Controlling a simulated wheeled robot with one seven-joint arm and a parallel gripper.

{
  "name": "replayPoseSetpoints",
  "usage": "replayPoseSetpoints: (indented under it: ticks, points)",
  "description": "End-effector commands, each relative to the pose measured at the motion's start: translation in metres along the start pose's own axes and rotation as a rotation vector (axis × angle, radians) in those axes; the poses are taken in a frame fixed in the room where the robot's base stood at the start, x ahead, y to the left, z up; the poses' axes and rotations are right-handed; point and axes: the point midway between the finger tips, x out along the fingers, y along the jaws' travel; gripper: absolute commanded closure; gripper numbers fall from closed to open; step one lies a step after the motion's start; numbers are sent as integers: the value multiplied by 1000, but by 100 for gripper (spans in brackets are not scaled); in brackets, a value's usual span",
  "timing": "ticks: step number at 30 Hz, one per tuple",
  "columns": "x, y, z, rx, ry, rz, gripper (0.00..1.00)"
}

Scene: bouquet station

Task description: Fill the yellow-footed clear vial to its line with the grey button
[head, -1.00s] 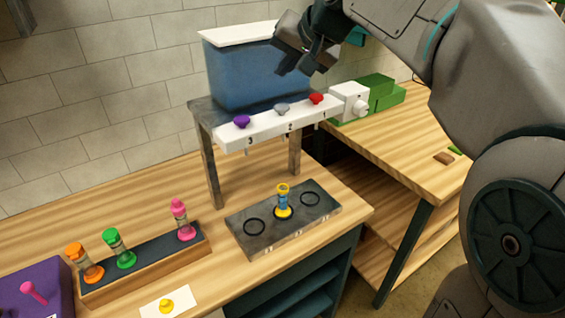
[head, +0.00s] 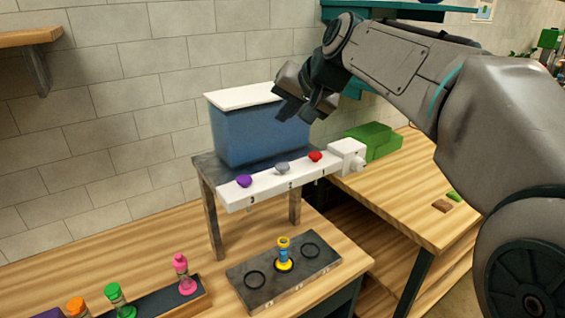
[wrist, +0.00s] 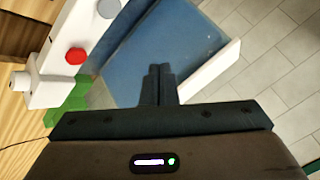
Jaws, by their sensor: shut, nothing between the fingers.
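The yellow-footed clear vial (head: 284,254) stands upright on the middle ring of the dark plate (head: 262,290), under the dispenser's white bar. Blue shows inside it; its fill line is too small to make out. The grey button (head: 282,168) is in the middle of the white bar (head: 262,192), between a purple button (head: 244,181) and a red button (head: 315,156).
A rack (head: 165,304) at the lower left holds vials with orange, green and pink feet. A white valve block (head: 346,157) ends the bar at right, beside a green block (head: 372,140). The tank's white lid (head: 245,93) is near my gripper.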

Motion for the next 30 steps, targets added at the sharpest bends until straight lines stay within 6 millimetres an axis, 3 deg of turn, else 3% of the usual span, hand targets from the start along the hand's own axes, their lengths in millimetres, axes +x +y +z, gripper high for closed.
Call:
replayPoseSetpoints:
  ticks: [16,30]
  points:
    - [6,4,4,0,0,0,100]
    - [49,35,36,-1,-1,0,100]
